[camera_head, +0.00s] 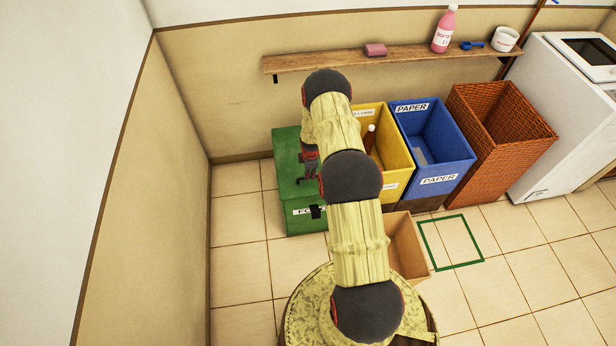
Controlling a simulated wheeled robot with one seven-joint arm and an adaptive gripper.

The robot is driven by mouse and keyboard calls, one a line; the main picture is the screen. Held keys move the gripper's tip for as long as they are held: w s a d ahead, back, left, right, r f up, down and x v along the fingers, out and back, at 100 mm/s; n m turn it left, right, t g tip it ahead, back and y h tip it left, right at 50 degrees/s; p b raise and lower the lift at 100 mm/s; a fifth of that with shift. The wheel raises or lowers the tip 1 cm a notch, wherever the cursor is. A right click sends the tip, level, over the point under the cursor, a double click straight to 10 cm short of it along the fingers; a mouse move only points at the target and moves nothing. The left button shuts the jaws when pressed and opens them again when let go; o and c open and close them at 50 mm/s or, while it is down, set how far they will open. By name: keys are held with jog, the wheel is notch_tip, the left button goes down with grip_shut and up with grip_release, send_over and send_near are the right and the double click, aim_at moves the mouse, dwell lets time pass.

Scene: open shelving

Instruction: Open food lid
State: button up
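The green food bin (305,222) stands on the floor at the left of the row of bins. Its green lid (288,165) covers the top and looks shut. A white label on the bin's front is partly covered by a small black part (316,212), perhaps a latch or handle. My gripper (307,181) is over the right part of the lid, pointing down. My arm hides part of the lid and the bin's right side. The fingers are too small to show whether they are open, and I cannot tell whether they touch the lid.
A yellow bin (394,160) with a bottle inside, a blue paper bin (445,160) and a wicker basket (520,145) stand to the right. A wooden shelf (320,61) hangs above. An open brown box (405,245) is on the floor. Tiles at left are clear.

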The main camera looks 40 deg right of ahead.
jog(key=f, duration=0.3)
jog(key=f+b, duration=0.1)
jog(key=shift+w+d+f, duration=0.2)
jog(key=shift+w+f, duration=0.2)
jog(key=c, duration=0.3)
jog(key=c, duration=0.4)
grip_shut()
